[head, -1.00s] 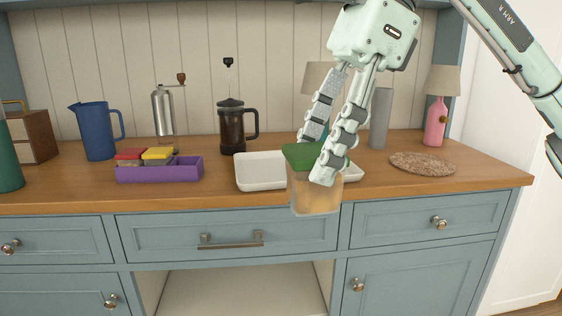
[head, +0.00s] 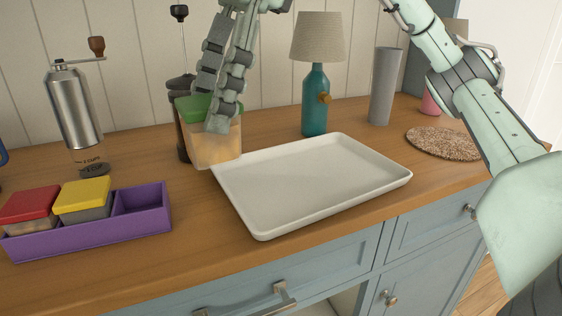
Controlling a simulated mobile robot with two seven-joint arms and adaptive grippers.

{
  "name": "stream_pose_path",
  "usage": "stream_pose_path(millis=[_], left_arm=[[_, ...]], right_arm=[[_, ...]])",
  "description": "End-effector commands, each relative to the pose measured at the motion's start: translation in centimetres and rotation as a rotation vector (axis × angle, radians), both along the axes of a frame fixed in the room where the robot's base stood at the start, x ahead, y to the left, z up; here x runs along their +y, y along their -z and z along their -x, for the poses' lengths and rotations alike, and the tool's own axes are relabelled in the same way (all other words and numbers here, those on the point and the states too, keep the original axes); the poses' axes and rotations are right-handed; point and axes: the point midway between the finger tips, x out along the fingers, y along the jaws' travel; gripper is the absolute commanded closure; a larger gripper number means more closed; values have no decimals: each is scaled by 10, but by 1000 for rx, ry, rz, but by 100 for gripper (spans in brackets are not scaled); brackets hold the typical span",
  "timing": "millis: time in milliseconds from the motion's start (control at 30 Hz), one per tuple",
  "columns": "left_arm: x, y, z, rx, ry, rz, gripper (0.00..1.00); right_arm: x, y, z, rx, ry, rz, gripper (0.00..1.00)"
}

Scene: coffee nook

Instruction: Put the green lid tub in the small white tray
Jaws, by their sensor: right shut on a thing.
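The green lid tub (head: 214,146) is a clear tub with tan contents and a green lid. My right gripper (head: 222,118) is shut on it, its fingers covering part of the lid and the near side. The small white tray (head: 320,181) is empty and lies on the wooden counter. The tub is at the tray's back left corner and overlaps that corner in the picture. I cannot tell whether the tub touches the tray or the counter. My left gripper is not in view.
A purple box (head: 146,212) at the left holds a red lid tub (head: 29,205) and a yellow lid tub (head: 82,198); its right compartment is empty. A grinder (head: 73,108), teal lamp (head: 315,100), grey cylinder (head: 384,86) and round mat (head: 445,143) stand around. A French press is partly hidden behind the tub.

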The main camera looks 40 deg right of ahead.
Motion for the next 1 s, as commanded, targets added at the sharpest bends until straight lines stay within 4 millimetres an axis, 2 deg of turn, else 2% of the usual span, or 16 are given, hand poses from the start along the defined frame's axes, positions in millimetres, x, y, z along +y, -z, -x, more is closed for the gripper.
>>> stream_pose_path(millis=[500, 733, 900, 1000], left_arm=[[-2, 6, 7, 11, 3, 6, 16], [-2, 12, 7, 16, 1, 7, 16], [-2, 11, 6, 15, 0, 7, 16], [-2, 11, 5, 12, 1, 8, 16]], right_arm=[[-96, 60, -31, 3, 7, 0, 80], [-110, 74, -35, 2, 1, 1, 80], [-110, 99, -35, 3, 3, 3, 80], [-110, 108, -35, 1, 2, 1, 80]])
